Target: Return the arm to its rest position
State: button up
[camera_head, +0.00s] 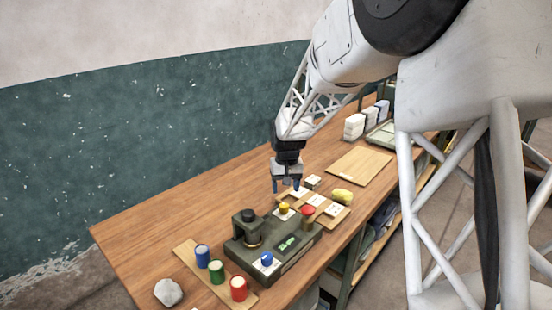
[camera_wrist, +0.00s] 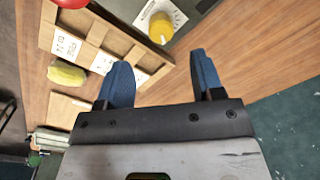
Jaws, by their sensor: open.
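My gripper (camera_head: 286,187) hangs over the wooden bench (camera_head: 150,221) on the end of my arm, behind the dark olive device. Its two blue fingers point down. They stand apart with nothing between them, as the wrist view also shows (camera_wrist: 160,68). A yellow knob (camera_head: 284,207) on a white card is just in front of the fingers in the head view. It shows beyond the fingertips in the wrist view (camera_wrist: 160,28). I cannot tell the exact height of the fingertips above the bench.
The olive device (camera_head: 285,258) carries a black knob (camera_head: 248,215) and blue knob (camera_head: 267,258). A wooden card tray (camera_head: 343,215), red knob (camera_head: 308,210) and yellow lump (camera_head: 342,196) lie close right. Blue, green and red cylinders (camera_head: 217,272) stand front left. A bare board (camera_head: 358,167) lies behind.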

jog(key=s+d+r+t, duration=0.1)
jog(key=s+d+r, duration=0.3)
jog(key=s, duration=0.7)
jog(key=s+d+r+m, duration=0.15)
jog(key=s+r, duration=0.35)
jog(key=s, duration=0.5)
jog(key=s+d+r+n+t, duration=0.1)
jog(key=s+d+r, duration=0.35)
jog(key=s, duration=0.65)
jog(key=s+d+f, duration=0.1)
jog(key=s, duration=1)
jog(key=shift+m+t, duration=0.3)
jog(key=shift+m, duration=0.15)
